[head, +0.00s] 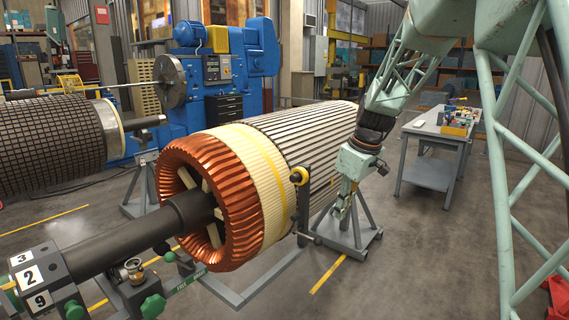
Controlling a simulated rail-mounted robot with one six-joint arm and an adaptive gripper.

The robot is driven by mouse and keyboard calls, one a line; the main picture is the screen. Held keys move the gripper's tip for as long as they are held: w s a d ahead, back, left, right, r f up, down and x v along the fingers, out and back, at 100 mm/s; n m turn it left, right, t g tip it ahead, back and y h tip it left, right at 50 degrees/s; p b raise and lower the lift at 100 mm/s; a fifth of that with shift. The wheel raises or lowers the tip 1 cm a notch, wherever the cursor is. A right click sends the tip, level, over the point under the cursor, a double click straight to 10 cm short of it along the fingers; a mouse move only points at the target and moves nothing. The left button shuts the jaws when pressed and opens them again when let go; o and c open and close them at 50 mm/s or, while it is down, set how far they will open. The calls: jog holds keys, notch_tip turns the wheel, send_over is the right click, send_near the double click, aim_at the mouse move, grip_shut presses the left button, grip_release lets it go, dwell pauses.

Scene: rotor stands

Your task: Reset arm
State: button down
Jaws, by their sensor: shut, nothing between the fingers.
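My gripper (343,207) hangs at the end of my pale green lattice arm, right of the middle of the head view. It points down and is shut and empty. It is beside the right side of the large rotor (300,135), in front of the rotor's grey stand in the picture. The rotor has a slotted dark body, a cream band and copper end windings (228,190). Its dark shaft (130,235) runs to the lower left. I cannot tell the exact gap between the gripper and the rotor.
A second dark rotor (50,143) lies at the left. A grey work table (433,130) with small parts stands at the right back. A blue lathe (210,100) stands behind.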

jog(key=s+r+m, duration=0.1)
jog(key=s+r, duration=0.4)
jog(key=s, duration=0.4)
jog(key=s+r+m+h, duration=0.1)
jog(key=s+r+m, duration=0.1)
jog(key=s+r, duration=0.5)
jog(key=s+r+m, duration=0.1)
jog(key=s+r, duration=0.2)
jog(key=s, duration=0.8)
jog(key=s+d+m+t, duration=0.1)
jog(key=s+m, duration=0.1)
jog(key=s, duration=1.1)
jog(key=s+d+f+m+h, duration=0.1)
jog(key=s+d+m, duration=0.1)
jog(key=s, duration=1.2)
jog(key=shift+f+m+t, duration=0.15)
jog(key=shift+m+t, duration=0.25)
jog(key=shift+m, duration=0.2)
